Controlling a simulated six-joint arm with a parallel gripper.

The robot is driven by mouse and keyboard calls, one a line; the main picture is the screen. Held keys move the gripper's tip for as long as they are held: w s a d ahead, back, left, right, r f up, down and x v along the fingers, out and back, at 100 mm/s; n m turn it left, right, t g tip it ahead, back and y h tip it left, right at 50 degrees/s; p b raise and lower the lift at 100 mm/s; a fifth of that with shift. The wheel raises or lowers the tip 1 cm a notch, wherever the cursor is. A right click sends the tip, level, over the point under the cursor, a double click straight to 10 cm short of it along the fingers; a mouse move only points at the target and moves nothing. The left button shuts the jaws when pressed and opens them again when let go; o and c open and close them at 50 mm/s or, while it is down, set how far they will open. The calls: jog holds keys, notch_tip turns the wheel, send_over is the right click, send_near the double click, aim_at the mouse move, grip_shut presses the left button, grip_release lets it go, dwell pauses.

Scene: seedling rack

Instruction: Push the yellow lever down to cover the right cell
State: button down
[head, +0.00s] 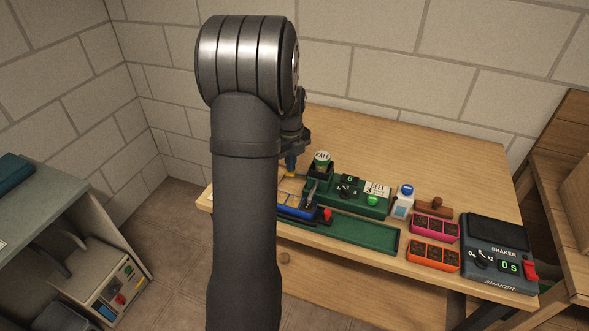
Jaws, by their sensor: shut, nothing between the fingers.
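My gripper (291,168) is shut and empty, pointing down over the left part of the bench, with its upper part partly behind my arm. A small yellow bit (287,175), perhaps part of the yellow lever, shows just below the fingertips; I cannot tell whether they touch. A blue seedling tray (298,213) with dark parts sits in front of it, its left side hidden by my arm. A red knob (327,214) stands at the tray's right end. The right cell and the lever's full shape cannot be made out.
A green long tray (365,236) lies at the front. Behind it is a green unit with a dial and display (350,195), then a white bottle (403,203). Pink (435,224) and orange (433,257) cell trays and a shaker (497,255) stand right. The bench's back is clear.

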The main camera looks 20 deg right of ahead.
jog(key=shift+f, duration=0.5)
jog(key=shift+r, duration=3.8)
notch_tip(320, 180, up, 8)
